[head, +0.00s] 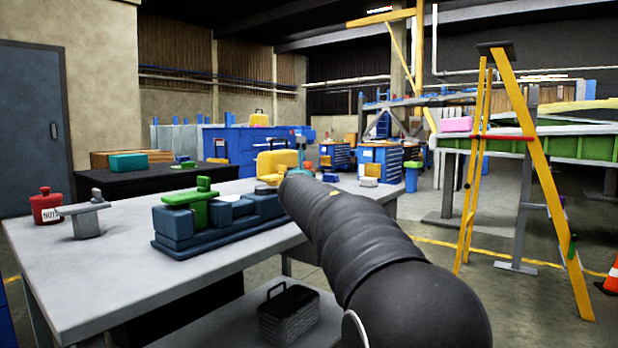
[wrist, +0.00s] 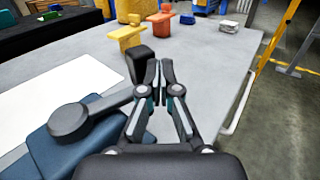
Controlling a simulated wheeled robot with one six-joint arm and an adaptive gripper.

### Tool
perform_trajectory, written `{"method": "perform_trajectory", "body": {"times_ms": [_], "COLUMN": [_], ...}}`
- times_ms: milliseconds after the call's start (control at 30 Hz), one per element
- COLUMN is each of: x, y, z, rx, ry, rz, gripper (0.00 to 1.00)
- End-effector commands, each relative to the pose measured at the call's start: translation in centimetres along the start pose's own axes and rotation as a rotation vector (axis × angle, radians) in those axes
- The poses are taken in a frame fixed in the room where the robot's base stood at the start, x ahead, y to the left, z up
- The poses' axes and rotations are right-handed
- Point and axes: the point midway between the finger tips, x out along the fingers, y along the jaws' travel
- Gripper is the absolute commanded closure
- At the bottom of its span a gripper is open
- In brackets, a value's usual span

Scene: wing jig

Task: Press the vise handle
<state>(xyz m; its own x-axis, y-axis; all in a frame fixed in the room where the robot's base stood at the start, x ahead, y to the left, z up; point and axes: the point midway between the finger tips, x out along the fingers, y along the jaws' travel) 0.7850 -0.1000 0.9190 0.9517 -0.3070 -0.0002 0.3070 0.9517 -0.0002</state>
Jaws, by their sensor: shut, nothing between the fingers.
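In the wrist view the blue vise (wrist: 62,148) is at the lower left, partly cut off. Its dark grey handle (wrist: 70,122) has a round knob and a bar running right toward my gripper (wrist: 160,78). My gripper is shut and empty, over the table just right of the bar; I cannot tell whether they touch. A dark block (wrist: 140,62) stands just beyond the bar. In the head view the long blue vise (head: 205,236) lies on the table with a green part (head: 195,203) on top. My arm hides the vise's right end and my gripper there.
The grey table (head: 95,275) also holds a grey stand (head: 86,222), a red can (head: 46,206) and a yellow case (head: 277,162). In the wrist view, a yellow stand (wrist: 130,38) and an orange one (wrist: 160,26) stand beyond.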

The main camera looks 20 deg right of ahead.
Motion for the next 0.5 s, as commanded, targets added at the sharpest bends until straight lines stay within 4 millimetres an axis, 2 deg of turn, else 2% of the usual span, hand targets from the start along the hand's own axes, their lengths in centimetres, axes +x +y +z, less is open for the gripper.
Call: {"method": "perform_trajectory", "body": {"times_ms": [200, 500], "x": [1.1, 1.7], "y": [0.5, 0.7], "z": [0.0, 0.0], "rx": [0.000, 0.000], "ry": [0.000, 0.000], "rz": [0.003, 0.002], "gripper": [1.00, 1.00]}}
